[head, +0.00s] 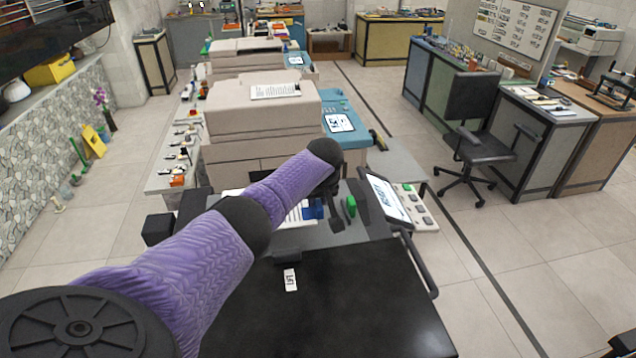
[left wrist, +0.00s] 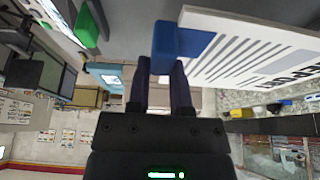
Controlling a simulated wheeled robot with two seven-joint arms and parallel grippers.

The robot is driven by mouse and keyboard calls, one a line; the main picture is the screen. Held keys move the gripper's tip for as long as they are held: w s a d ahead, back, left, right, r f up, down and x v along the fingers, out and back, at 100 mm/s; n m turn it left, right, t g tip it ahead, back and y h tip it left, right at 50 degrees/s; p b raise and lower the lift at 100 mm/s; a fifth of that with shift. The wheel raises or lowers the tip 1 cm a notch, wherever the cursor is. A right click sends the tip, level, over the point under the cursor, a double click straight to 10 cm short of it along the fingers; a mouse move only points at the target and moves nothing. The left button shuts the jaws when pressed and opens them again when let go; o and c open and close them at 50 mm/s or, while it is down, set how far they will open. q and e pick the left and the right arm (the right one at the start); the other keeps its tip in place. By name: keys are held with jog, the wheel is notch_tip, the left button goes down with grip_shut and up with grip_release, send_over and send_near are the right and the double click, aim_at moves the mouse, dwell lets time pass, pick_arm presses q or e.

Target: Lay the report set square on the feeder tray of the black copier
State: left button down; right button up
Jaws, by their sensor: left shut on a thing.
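The report set (head: 300,214) is white printed paper, partly hidden behind my left arm. A blue piece (head: 312,212) sits at its right edge. My left gripper (head: 322,200) is mostly hidden behind its own wrist in the head view. In the left wrist view the gripper (left wrist: 160,66) is shut on the blue piece (left wrist: 182,42) at the edge of the report set (left wrist: 245,52). The black copier (head: 330,300) is below, with its grey feeder tray (head: 345,236) under and beside the paper. I cannot tell whether the paper touches the tray.
A green piece (head: 351,206) and a lit screen panel (head: 390,199) stand right of the paper. A beige copier (head: 260,110) with paper on top is behind. A side table (head: 165,180) with small items is at left. The floor at right is clear near the copier.

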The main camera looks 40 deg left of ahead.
pick_arm(q)
jog(key=shift+s+d+r, duration=0.15)
jog(key=shift+s+d, duration=0.15)
jog(key=shift+s, duration=0.05)
jog(key=shift+p, duration=0.3)
jog(key=shift+r+p, duration=0.15)
jog(key=shift+p, duration=0.15)
jog(key=shift+s+d+f, duration=0.1)
jog(key=shift+f, duration=0.2)
jog(key=b, duration=0.5)
send_over(317, 232)
jog(key=s+d, duration=0.1)
notch_tip(317, 232, down, 6)
jog(key=shift+d+f, duration=0.1)
jog(key=shift+f+b, duration=0.55)
jog(key=shift+f, duration=0.1)
pick_arm(e)
jog(key=f, duration=0.3)
jog(key=s+f, duration=0.1)
jog(key=shift+d+f, duration=0.2)
jog(key=shift+f, duration=0.2)
pick_arm(q)
jog(key=shift+c, duration=2.2)
grip_release()
pick_arm(e)
jog(key=shift+d, duration=0.1)
